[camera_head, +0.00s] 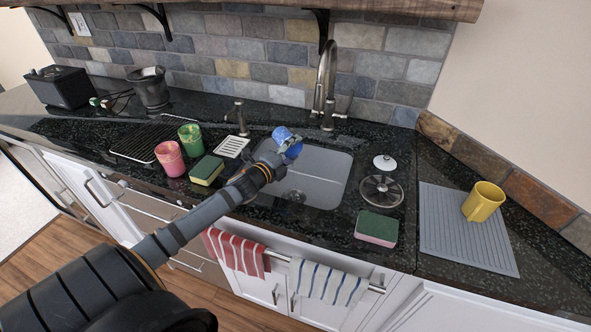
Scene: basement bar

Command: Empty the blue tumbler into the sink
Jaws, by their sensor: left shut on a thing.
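The blue tumbler (282,133) is held above the back left part of the sink. My left gripper (285,143) is shut on it, and its fingers hide the tumbler's middle. The tumbler looks tilted, but its small size and the gripper in front make the angle and its contents hard to tell. The grey sink basin (325,175) lies below, with its drain (294,196) near the front left. No liquid shows falling. My right gripper is not in view.
The tall faucet (327,85) rises behind the sink. A green tumbler (191,139), a pink tumbler (170,159) and a sponge (206,170) stand left of it.

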